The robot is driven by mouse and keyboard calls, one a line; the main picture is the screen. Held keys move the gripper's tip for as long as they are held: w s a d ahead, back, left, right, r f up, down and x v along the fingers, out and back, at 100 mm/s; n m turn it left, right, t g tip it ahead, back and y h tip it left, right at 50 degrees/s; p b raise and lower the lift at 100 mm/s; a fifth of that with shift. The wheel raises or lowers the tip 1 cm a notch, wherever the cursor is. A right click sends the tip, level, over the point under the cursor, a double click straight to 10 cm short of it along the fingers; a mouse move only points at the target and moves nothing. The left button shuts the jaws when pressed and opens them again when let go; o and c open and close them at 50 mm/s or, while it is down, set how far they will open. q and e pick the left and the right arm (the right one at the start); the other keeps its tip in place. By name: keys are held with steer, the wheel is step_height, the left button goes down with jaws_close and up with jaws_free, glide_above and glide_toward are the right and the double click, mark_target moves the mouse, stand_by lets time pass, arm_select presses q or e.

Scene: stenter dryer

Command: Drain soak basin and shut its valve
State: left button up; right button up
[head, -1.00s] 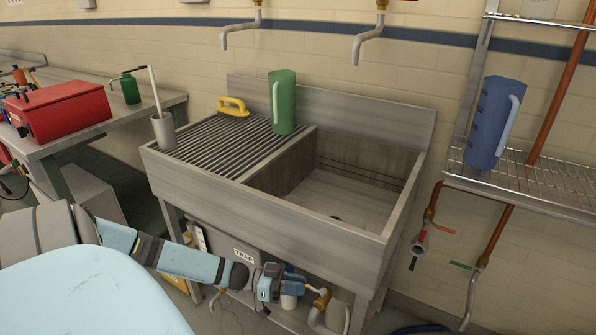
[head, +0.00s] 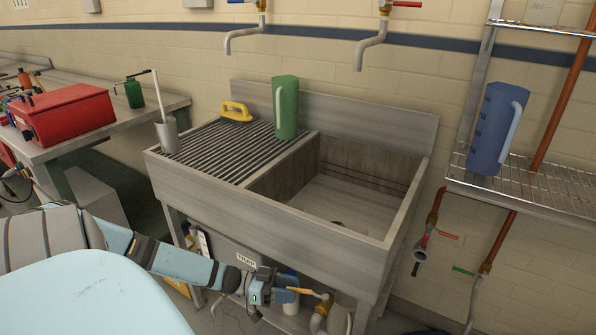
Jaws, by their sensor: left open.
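The steel soak basin (head: 310,232) stands against the tiled wall. Its floor shows bare, with no clear water surface, and a dark drain hole (head: 337,222) near the front. Beneath it is a brass drain valve (head: 322,308) with an orange lever (head: 303,291) pointing left toward my gripper. My left gripper (head: 284,287) is open under the basin's front edge, with its fingers close to the lever's end. I cannot tell whether they touch. My right gripper is not in view.
A green jug (head: 285,108), yellow-handled brush (head: 236,111) and grey cup (head: 167,135) stand on the ribbed drainboard. A wire shelf (head: 540,187) with a blue jug (head: 497,130) is at right, above pipe valves.

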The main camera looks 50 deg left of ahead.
arm_select(q)
steer(key=p+v, duration=0.1)
steer(key=v, duration=1)
steer(key=shift+s, duration=0.1)
